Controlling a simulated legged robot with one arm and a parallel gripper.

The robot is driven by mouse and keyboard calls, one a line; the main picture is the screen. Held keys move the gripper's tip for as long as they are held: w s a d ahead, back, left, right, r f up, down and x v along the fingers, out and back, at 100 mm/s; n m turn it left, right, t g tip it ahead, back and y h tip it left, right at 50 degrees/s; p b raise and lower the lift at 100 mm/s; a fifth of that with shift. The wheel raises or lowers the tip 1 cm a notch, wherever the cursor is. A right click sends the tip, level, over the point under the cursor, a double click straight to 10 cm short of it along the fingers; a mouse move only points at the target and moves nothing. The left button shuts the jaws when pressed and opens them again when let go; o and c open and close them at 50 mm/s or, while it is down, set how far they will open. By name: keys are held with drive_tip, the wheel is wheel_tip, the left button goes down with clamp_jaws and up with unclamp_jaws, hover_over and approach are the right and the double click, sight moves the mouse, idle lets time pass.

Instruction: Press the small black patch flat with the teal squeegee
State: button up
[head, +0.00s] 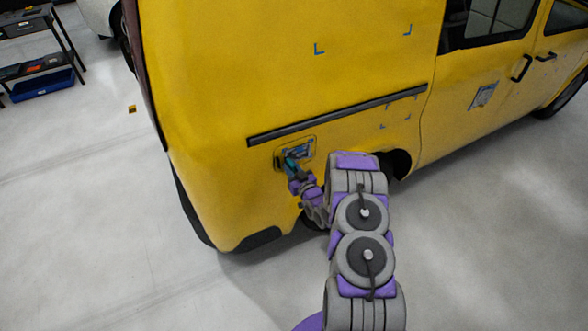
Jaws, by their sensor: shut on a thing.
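My gripper (294,176) is shut on the teal squeegee (290,164), low on the side of the yellow van (290,80). The squeegee is at a small outlined panel below the dark trim strip. A small dark patch (301,151) with bluish edges shows on that panel, just above and right of the squeegee. The squeegee and gripper hide part of the patch. I cannot tell whether the squeegee touches it or whether the patch lies flat.
A dark trim strip (340,115) runs above the panel. Blue corner marks (319,48) and a grey-blue square (483,96) are on the van's side. A black shelf (40,50) with a blue bin (42,84) stands far left. The floor at left is mostly clear.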

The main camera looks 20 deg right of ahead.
drive_tip(key=shift+d+r, duration=0.1)
drive_tip(key=shift+d, duration=1.4)
drive_tip(key=shift+w+d, duration=0.1)
drive_tip(key=shift+d, duration=0.85)
drive_tip(key=shift+d, duration=1.05)
drive_tip(key=shift+w+d, duration=0.1)
drive_tip(key=shift+d, duration=0.9)
